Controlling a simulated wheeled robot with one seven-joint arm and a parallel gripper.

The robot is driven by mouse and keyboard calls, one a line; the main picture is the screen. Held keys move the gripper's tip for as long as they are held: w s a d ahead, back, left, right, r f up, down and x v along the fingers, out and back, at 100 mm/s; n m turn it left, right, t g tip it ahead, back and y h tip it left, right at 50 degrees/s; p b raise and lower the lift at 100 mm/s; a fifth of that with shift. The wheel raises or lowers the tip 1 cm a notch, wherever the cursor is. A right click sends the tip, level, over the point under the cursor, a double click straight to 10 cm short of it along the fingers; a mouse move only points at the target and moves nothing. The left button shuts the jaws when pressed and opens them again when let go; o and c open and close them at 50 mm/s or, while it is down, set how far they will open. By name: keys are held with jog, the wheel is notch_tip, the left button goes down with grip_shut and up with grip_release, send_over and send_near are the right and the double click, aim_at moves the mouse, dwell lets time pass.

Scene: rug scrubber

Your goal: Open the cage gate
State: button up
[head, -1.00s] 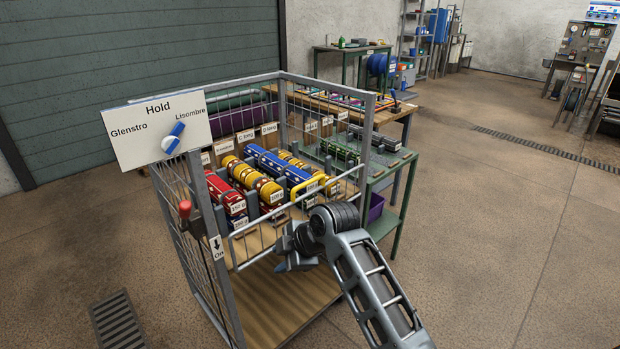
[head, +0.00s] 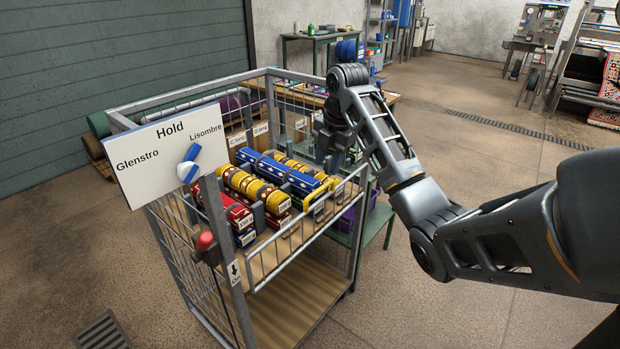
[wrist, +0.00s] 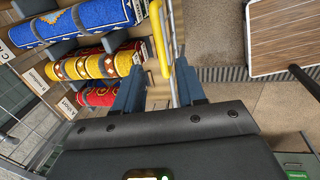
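The cage gate (head: 290,249) is a low grey barred panel across the cage's front, spanning between the two front posts. Its yellow handle (head: 317,203) sits at the gate's upper right. In the wrist view the handle (wrist: 159,40) runs down from the top edge toward the space between my fingers. My gripper (head: 334,152) is above and behind the handle in the head view. In the wrist view my gripper (wrist: 158,85) has its two blue-grey fingers spread, with the handle's near end and gate bars showing between them. I see no contact with the handle.
A red-knobbed lever (head: 204,240) is on the left front post, above an "On" down-arrow label. A "Hold" sign (head: 150,150) has its blue pointer toward Lisombre. Rolled rugs (head: 255,190) lie inside the cage. A green table (head: 372,235) stands close right.

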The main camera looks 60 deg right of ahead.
aim_at(321, 188)
jog(key=f, duration=0.2)
jog(key=w+f, duration=0.1)
jog(key=f, duration=0.4)
jog(key=shift+w+d+f+p, duration=0.15)
jog(key=shift+w+f+p, duration=0.05)
jog(key=shift+w+p, duration=0.1)
jog(key=shift+s, duration=0.1)
grip_shut()
